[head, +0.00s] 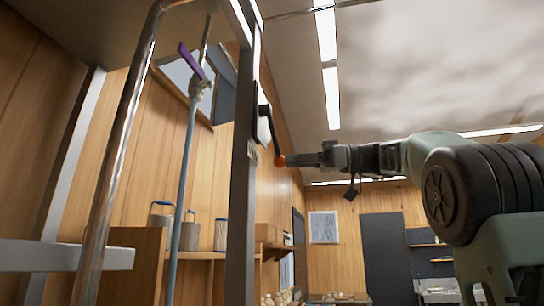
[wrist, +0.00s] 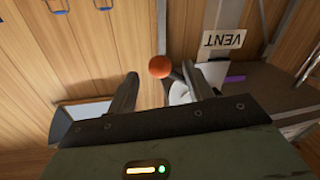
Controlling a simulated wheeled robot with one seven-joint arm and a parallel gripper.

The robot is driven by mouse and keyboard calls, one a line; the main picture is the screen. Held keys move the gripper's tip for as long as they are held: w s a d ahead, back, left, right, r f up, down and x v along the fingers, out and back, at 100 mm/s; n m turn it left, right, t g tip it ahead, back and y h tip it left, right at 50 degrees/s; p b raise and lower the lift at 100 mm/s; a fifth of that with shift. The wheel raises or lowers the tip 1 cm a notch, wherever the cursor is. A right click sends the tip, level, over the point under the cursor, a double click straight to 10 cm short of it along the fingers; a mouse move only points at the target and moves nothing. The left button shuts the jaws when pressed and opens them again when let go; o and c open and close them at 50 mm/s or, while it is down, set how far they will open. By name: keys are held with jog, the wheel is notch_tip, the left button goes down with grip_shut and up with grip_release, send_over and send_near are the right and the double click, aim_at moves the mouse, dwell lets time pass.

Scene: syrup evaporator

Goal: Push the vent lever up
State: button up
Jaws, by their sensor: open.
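The vent lever (head: 270,128) is a black arm on the upright post, slanting down to an orange ball knob (head: 280,160) at its lower end. My gripper (head: 290,160) reaches in from the right, level with the knob, its tips at or very near it. In the wrist view, my gripper (wrist: 164,82) is open, and the orange knob (wrist: 160,67) shows between and just beyond the two fingertips. Part of the lever arm (wrist: 182,76) runs behind the right finger. Whether a finger touches the knob I cannot tell. A VENT label (wrist: 223,40) appears upside down nearby.
The metal post (head: 243,170) carries the lever. A pole with a purple end (head: 188,60) stands left of it. A shelf with metal cans (head: 190,232) lies behind, along the wood wall. The space right of the post, below my arm, looks open.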

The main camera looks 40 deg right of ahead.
aim_at(279, 160)
jog(key=p+x, duration=0.1)
jog(key=x, duration=0.3)
jog(key=shift+w+a+r+p, duration=0.15)
jog(key=shift+r+p, duration=0.05)
jog(key=shift+p, duration=0.2)
jog(key=shift+x, duration=0.85)
jog(key=shift+f, duration=0.2)
grip_shut()
